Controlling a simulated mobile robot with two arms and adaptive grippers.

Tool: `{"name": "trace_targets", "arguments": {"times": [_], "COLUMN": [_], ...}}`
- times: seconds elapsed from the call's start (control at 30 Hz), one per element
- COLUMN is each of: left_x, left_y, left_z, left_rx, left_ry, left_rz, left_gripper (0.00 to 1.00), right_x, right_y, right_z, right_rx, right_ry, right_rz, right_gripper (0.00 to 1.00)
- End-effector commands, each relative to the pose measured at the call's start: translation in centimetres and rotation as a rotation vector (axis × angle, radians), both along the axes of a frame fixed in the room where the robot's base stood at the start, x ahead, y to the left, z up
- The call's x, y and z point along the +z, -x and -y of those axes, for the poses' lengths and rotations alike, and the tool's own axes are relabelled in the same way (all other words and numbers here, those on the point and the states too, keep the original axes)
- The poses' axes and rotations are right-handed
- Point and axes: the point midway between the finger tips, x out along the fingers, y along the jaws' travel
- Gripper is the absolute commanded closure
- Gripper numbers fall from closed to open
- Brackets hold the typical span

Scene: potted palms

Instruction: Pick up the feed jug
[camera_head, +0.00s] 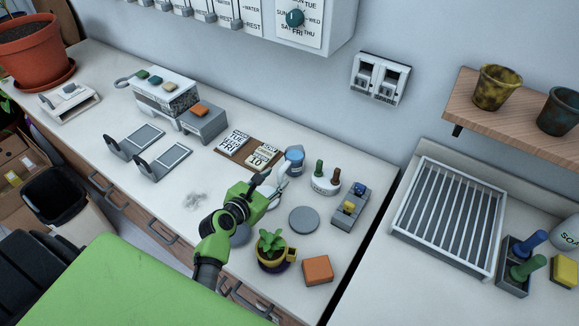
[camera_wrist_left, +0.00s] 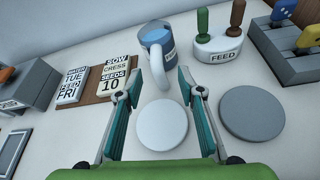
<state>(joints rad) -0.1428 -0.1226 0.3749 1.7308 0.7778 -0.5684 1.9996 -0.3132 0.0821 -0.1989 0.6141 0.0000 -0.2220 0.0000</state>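A blue jug (camera_head: 294,156) with a pale handle stands on the white counter, beyond my left gripper (camera_head: 272,186). It also shows in the left wrist view (camera_wrist_left: 155,36), where its handle (camera_wrist_left: 158,68) points toward me. A label on its side is only partly visible. My left gripper is open in the wrist view (camera_wrist_left: 157,84), with its fingertips on either side of the handle's near end. I cannot tell whether they touch it. The right gripper is not in view.
A white holder (camera_wrist_left: 217,45) marked FEED, with green and brown handles, stands right of the jug. Sign cards (camera_wrist_left: 114,72) lie to its left. Flat discs (camera_wrist_left: 162,125) (camera_wrist_left: 252,110), a potted plant (camera_head: 271,252) and an orange block (camera_head: 317,270) are nearby.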

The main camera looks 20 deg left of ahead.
Motion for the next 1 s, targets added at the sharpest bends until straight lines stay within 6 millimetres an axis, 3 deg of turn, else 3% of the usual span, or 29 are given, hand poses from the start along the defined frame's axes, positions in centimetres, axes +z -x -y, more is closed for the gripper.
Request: {"name": "trace_targets", "arguments": {"times": [0.33,0.6,0.93,1.0], "left_x": [-0.7,-1.8,-2.1,-2.1], "left_y": [-2.7,-5.9,-6.4,-6.4], "left_z": [0.0,-0.1,-0.1,-0.1], "left_rx": [-0.002,0.0,0.001,0.001], "left_ry": [-0.001,-0.001,-0.001,-0.001], "left_rz": [0.0,-0.001,-0.001,-0.001], "left_gripper": [0.65,0.65,0.65,0.8], "right_x": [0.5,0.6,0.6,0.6], "right_y": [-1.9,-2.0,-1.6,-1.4], "right_z": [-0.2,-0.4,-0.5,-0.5], "right_rx": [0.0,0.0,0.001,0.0], "right_ry": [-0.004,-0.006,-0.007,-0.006], "right_rz": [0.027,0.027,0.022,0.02], "right_gripper": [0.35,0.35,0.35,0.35]}}
